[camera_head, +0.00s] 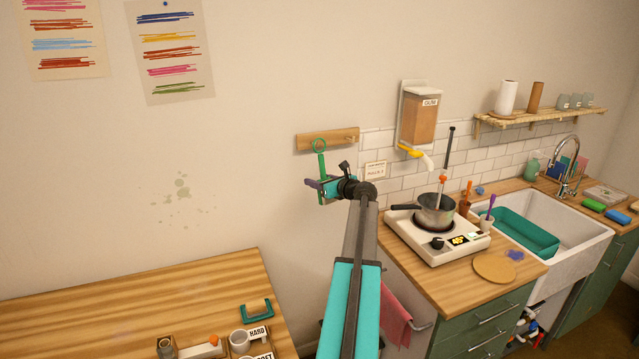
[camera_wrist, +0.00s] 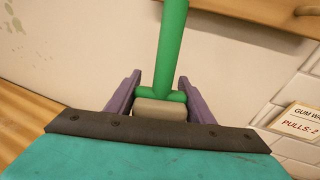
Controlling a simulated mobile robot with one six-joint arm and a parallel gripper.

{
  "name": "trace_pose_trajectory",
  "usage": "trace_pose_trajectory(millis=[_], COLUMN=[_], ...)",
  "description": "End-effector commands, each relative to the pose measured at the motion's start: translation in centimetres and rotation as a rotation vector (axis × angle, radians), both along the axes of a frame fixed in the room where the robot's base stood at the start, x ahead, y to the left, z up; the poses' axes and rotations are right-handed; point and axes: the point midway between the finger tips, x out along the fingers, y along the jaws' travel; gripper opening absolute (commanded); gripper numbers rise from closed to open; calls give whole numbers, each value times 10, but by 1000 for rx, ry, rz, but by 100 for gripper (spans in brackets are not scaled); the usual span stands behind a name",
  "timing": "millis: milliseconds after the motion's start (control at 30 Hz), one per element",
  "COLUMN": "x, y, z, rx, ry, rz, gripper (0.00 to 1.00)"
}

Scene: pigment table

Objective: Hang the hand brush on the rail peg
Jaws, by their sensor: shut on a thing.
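The green hand brush (camera_head: 321,163) is upright in my gripper (camera_head: 321,187), its loop end (camera_head: 319,145) at the top. In the wrist view its green handle (camera_wrist: 171,45) rises from between the purple fingers of my gripper (camera_wrist: 160,98), which are shut on it. The wooden rail (camera_head: 328,138) is fixed to the wall, and a peg (camera_head: 350,139) shows near its right end. The loop overlaps the rail's left-middle part in the head view; I cannot tell whether they touch. The rail's edge (camera_wrist: 265,14) shows at the top of the wrist view.
A dispenser (camera_head: 419,120) hangs right of the rail. Below it, a pot (camera_head: 436,212) sits on a hotplate (camera_head: 400,229). A small card (camera_head: 375,170) is on the tiles. A wooden table (camera_head: 130,298) stands at left. The wall left of my gripper is clear.

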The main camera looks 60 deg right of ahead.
Motion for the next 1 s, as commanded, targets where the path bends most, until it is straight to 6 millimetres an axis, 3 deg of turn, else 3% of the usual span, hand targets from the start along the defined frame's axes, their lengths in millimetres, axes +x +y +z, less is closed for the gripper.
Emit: trace_pose_trajectory(millis=[733,1000], x=[24,29], y=[-18,-22], z=[-3,-12], rx=[-1,0], ry=[0,0], rz=[0,0], gripper=[20,20])
